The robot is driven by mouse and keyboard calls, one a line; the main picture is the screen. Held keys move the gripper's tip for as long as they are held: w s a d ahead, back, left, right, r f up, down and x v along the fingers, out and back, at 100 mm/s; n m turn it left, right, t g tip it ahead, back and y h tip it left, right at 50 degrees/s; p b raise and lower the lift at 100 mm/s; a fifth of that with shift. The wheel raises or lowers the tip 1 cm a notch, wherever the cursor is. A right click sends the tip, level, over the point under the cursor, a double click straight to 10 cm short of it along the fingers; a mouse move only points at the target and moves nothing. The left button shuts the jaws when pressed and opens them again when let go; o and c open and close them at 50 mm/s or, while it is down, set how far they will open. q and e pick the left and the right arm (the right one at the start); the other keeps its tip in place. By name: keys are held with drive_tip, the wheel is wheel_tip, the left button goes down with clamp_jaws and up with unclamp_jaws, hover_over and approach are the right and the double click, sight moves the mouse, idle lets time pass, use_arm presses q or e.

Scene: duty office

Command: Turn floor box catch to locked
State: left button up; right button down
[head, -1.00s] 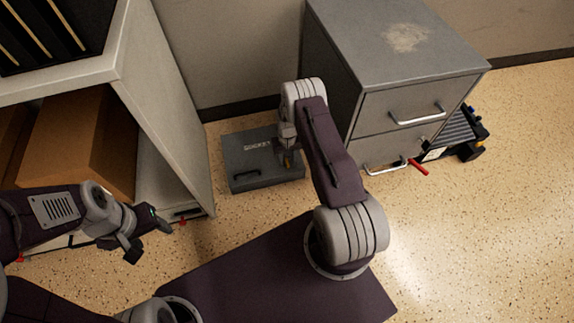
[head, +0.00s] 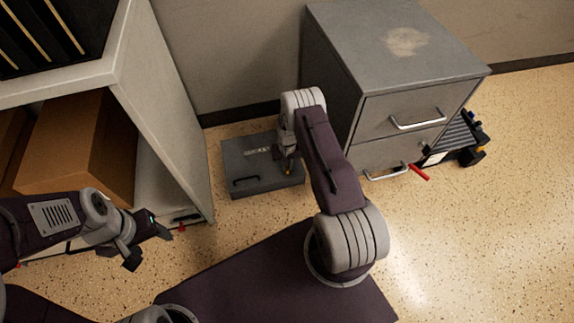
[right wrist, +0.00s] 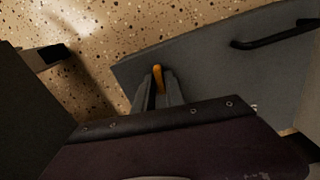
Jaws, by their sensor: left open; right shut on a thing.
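The floor box (head: 240,166) is a flat grey box on the speckled floor, between the shelf unit and the filing cabinet. It has a pale label on top and a dark handle (head: 246,181) at its front left. My right gripper (head: 288,168) reaches down onto the box's right part. In the right wrist view its fingers (right wrist: 160,92) are shut on the orange catch (right wrist: 158,76), whose tip shows between them. The rest of the catch and its marks are hidden. My left gripper (head: 150,245) is open and empty, in front of the shelf unit, away from the box.
The shelf unit (head: 165,110) holds a cardboard box (head: 75,145) on the left. Open floor lies at the right.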

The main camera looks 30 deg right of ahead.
drive_tip(key=m+p, duration=0.1)
drive_tip(key=m, duration=0.2)
drive_tip(key=shift+r, duration=0.1)
drive_tip(key=m, duration=0.5)
drive_tip(key=shift+p, duration=0.4)
drive_tip(key=m, duration=0.4)
drive_tip(key=shift+m+p, duration=0.35)
drive_tip(key=shift+m, duration=1.75)
drive_tip(key=c, duration=1.4)
unclamp_jaws()
